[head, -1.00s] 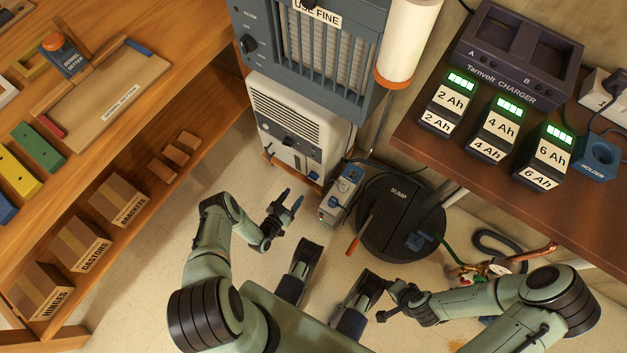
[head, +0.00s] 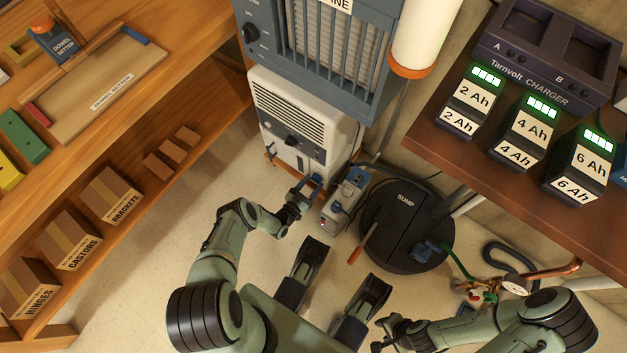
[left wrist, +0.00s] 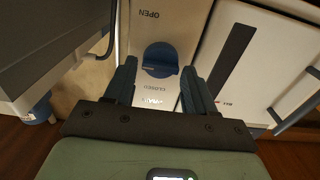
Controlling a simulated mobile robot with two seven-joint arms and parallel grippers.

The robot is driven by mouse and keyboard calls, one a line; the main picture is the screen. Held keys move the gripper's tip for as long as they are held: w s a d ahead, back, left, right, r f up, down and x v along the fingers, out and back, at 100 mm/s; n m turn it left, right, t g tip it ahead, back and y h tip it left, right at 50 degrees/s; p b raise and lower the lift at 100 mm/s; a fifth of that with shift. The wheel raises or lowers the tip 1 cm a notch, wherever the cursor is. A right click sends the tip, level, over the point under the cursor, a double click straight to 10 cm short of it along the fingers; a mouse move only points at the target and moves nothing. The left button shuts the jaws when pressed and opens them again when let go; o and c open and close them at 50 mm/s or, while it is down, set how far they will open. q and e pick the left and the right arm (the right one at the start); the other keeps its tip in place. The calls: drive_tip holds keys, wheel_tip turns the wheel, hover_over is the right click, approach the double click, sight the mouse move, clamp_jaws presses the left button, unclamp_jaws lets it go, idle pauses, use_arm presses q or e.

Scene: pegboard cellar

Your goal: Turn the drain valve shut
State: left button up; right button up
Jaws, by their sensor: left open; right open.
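The drain valve (left wrist: 160,60) is a round blue knob on a pale panel in the left wrist view. "OPEN" is printed above it and "CLOSED" reads upside down below it. My left gripper (left wrist: 158,68) is open, with one finger on each side of the knob in that view; I see no finger clearly touching it. In the head view my left gripper (head: 304,189) is at the lower front of the white dehumidifier-like unit (head: 290,108), and the valve is hard to make out there. My right gripper (head: 381,335) is open and empty, low near my base.
A grey box-shaped device (head: 345,199) and the round black sump lid (head: 405,226) stand right of the unit. An orange-handled tool (head: 355,256) lies by the lid. A wooden shelf (head: 150,165) is on the left, a brown bench (head: 480,190) on the right.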

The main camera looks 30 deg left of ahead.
use_arm(q)
drive_tip(key=shift+w, duration=0.65)
use_arm(e)
drive_tip(key=shift+s+f, duration=0.15)
drive_tip(key=shift+s, duration=0.35)
use_arm(q)
drive_tip(key=c, duration=0.8)
drive_tip(key=shift+o, duration=0.2)
